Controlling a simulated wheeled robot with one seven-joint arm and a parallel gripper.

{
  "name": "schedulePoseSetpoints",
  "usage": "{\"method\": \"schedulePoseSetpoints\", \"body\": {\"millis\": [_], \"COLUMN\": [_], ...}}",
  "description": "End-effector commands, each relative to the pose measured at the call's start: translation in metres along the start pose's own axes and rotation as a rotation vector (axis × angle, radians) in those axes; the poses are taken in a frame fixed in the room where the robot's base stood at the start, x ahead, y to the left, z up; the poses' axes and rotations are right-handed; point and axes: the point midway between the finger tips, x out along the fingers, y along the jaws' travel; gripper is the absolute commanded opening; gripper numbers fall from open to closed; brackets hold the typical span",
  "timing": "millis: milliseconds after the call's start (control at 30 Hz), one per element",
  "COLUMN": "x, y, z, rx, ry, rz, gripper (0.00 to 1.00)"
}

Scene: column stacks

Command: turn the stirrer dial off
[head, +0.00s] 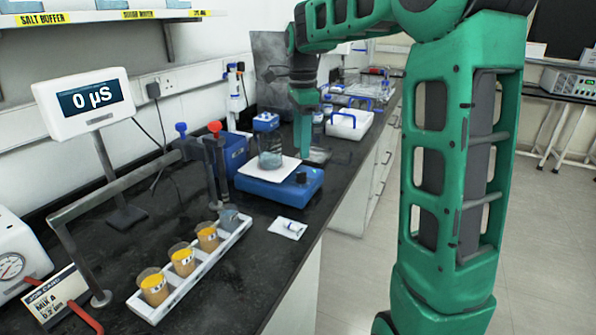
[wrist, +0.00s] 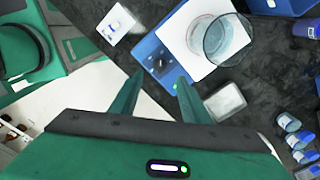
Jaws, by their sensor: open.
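The blue stirrer (head: 280,190) stands on the black bench with a white top plate (head: 247,170). A glass beaker (head: 270,158) with a little liquid sits on the plate; it also shows in the wrist view (wrist: 228,40). The black stirrer dial (head: 301,178) is at the stirrer's right front corner. In the wrist view the dial (wrist: 158,66) appears just beyond the gap between my fingertips. A small green light shows beside the right fingertip. My gripper (wrist: 160,83) is open and empty, over the dial's side of the stirrer. Contact with the dial cannot be seen.
A white rack (head: 225,243) with orange-filled cups stands in front of the stirrer. A small white item (head: 289,228) lies near the bench edge. A stand with red and blue clamps (head: 214,160) is to the left. A white tray (head: 347,127) is behind.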

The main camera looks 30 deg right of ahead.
Motion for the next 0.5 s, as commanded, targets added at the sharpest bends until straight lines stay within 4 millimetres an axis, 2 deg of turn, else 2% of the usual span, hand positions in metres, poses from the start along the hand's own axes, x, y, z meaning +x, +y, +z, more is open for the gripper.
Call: {"method": "schedulePoseSetpoints", "body": {"millis": [300, 500], "x": [0.057, 0.078], "y": [0.001, 0.001], "z": [-0.001, -0.001], "rx": [0.000, 0.000], "ry": [0.000, 0.000], "rz": [0.004, 0.001], "gripper": [0.43, 0.43]}}
